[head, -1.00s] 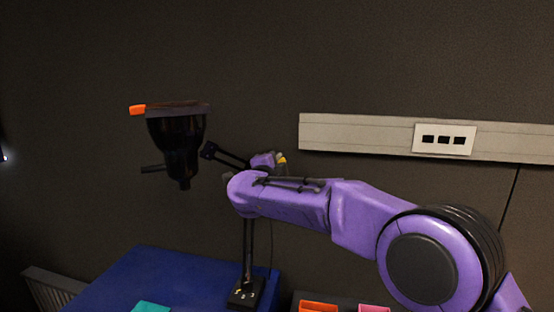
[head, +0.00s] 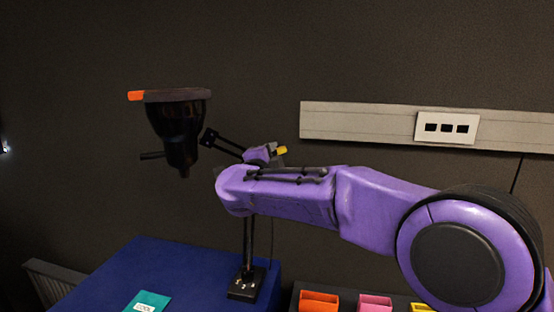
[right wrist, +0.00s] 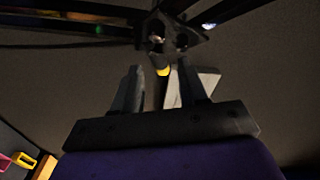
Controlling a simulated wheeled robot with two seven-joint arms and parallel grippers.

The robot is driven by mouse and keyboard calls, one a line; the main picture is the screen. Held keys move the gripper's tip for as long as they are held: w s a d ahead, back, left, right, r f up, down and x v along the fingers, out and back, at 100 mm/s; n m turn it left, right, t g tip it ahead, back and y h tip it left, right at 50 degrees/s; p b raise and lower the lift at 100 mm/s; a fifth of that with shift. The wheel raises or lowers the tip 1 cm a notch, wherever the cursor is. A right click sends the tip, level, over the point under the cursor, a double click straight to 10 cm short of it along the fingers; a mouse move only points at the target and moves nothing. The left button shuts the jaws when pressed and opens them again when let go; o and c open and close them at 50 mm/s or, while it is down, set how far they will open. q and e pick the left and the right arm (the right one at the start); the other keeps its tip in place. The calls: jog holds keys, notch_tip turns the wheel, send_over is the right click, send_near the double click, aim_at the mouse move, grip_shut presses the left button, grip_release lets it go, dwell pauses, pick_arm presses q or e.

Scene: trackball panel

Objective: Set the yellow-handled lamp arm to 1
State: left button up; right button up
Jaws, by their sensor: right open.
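The black desk lamp stands on a small base (head: 246,285) with white marks on the blue table. Its dark shade (head: 180,130) has an orange handle (head: 136,96). Thin black bars (head: 225,144) run from the shade to a joint near a yellow handle (head: 281,150). In the right wrist view the yellow handle's tip (right wrist: 163,71) shows just below the lamp's dark joint (right wrist: 172,38). My right gripper (right wrist: 162,82) is open, with the yellow tip between its fingers in that picture. I cannot tell whether they touch it. In the head view my right arm hides part of the lamp. My left gripper is not seen.
A blue table (head: 120,262) holds a teal labelled block (head: 148,301). Orange (head: 318,301) and pink (head: 374,302) open boxes sit to the right of the lamp base. A pale wall rail (head: 360,120) with a socket plate (head: 447,127) runs behind.

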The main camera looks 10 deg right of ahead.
pick_arm(q)
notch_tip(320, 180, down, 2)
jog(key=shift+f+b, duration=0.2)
jog(key=shift+b, duration=0.55)
pick_arm(e)
jog(key=v, duration=0.6)
jog(key=shift+s+a, duration=0.25)
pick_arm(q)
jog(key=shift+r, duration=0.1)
